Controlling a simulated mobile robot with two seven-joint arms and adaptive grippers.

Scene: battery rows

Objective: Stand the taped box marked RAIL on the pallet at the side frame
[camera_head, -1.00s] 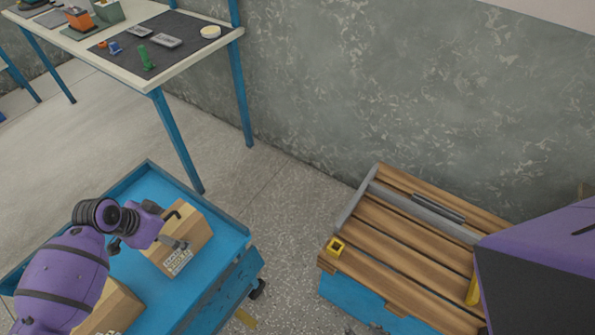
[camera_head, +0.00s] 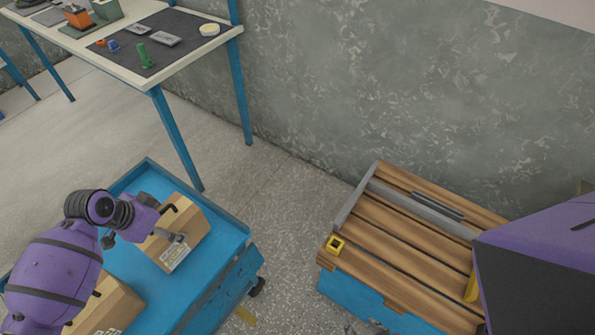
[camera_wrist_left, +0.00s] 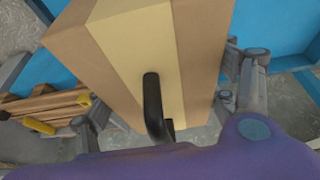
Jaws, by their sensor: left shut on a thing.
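My left gripper (camera_head: 172,222) is shut on a taped cardboard box (camera_head: 188,241), with one finger on each side. The box has a pale tape strip and a printed label too small to read surely. It is at the blue trolley (camera_head: 231,231); I cannot tell whether it touches the deck. In the left wrist view the box (camera_wrist_left: 205,60) fills the middle, with a black hooked part in front of it. The slatted wooden pallet (camera_head: 400,240) is at the right, with a grey side frame (camera_head: 353,212) along its left and back edges. My right gripper is out of view.
A second cardboard box (camera_head: 112,305) stands on the trolley, partly behind my left arm. Floor separates trolley and pallet. A workbench (camera_head: 140,75) with small parts stands at the back left, beside the wall.

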